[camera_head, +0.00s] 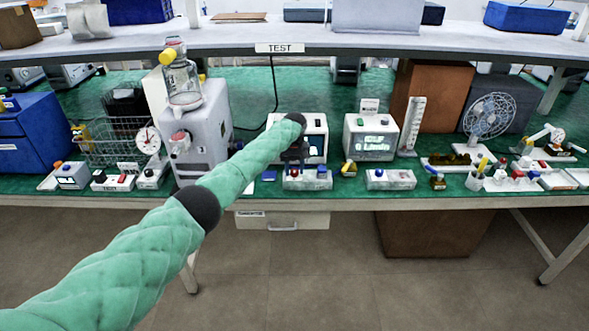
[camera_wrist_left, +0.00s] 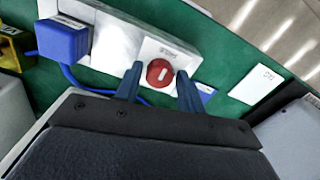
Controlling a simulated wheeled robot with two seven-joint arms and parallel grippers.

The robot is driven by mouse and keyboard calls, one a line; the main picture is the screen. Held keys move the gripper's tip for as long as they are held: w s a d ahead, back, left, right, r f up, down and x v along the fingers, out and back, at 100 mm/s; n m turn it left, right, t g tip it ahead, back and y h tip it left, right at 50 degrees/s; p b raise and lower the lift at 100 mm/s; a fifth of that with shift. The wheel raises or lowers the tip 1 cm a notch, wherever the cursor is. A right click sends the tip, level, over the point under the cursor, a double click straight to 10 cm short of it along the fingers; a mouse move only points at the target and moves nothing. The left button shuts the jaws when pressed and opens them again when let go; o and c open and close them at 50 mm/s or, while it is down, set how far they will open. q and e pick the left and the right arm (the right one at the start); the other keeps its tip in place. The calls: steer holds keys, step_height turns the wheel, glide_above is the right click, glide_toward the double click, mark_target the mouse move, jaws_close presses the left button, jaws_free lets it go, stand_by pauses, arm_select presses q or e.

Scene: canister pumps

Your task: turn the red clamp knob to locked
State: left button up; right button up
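The red clamp knob (camera_wrist_left: 160,73) is round with a pale bar mark across its face. It sits on a small white box (camera_wrist_left: 118,42), and a label lies just beside it. My left gripper (camera_wrist_left: 157,78) is open, with one blue finger on each side of the knob; I cannot tell whether they touch it. In the head view my left gripper (camera_head: 293,163) is a dark shape just above the small white box (camera_head: 308,181) at the front of the bench. My right gripper is in neither view.
A blue block (camera_wrist_left: 62,40) with a blue cable sits beside the knob. A white canister pump (camera_head: 201,135) stands left of my arm. A white unit with a lit screen (camera_head: 371,138) and another small box (camera_head: 390,180) are at right. A shelf (camera_head: 400,38) runs above.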

arm_select(q)
steer(key=c, duration=0.6)
